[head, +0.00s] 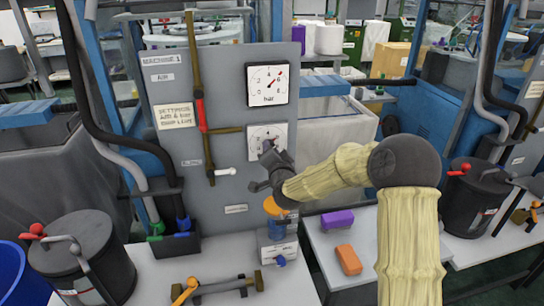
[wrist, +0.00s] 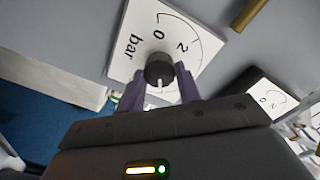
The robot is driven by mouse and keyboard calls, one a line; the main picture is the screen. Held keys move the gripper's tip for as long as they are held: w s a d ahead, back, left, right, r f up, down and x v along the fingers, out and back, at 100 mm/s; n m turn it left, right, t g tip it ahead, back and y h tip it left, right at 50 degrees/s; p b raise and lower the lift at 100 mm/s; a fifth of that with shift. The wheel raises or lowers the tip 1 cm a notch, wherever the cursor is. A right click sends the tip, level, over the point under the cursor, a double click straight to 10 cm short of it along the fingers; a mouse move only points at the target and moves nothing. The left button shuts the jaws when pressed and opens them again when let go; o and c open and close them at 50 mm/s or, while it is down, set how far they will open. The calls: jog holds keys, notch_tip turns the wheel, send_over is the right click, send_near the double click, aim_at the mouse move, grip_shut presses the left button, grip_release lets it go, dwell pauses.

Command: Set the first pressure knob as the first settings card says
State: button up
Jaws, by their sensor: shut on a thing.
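The card's small lettering is too blurred for me to read surely. A square bar gauge (head: 268,84) with figures from 0 to 6 sits above the knob's dial plate (head: 282,130). My gripper (head: 268,150) is at that plate. In the wrist view, the dark round pressure knob (wrist: 160,66) is between my purple fingers, which are shut on it. Its white mark points down in that picture. The plate's "bar", 0 and 2 show; my gripper hides part of the scale.
A brown pipe with a red handle (head: 200,110) runs down the panel left of the dial. A blue-and-orange unit (head: 277,225) is below my gripper. A grey pot (head: 83,258), a purple block (head: 337,219) and an orange block (head: 348,259) are on the tables.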

dwell(0.4)
jog(key=o, duration=1)
jog(key=shift+c, duration=0.2)
jog(key=b+v, duration=0.2)
jog(key=v, duration=1.5)
jog(key=shift+s+d+b, duration=0.15)
jog(key=shift+s+b, duration=0.05)
jog(key=shift+b, duration=0.15)
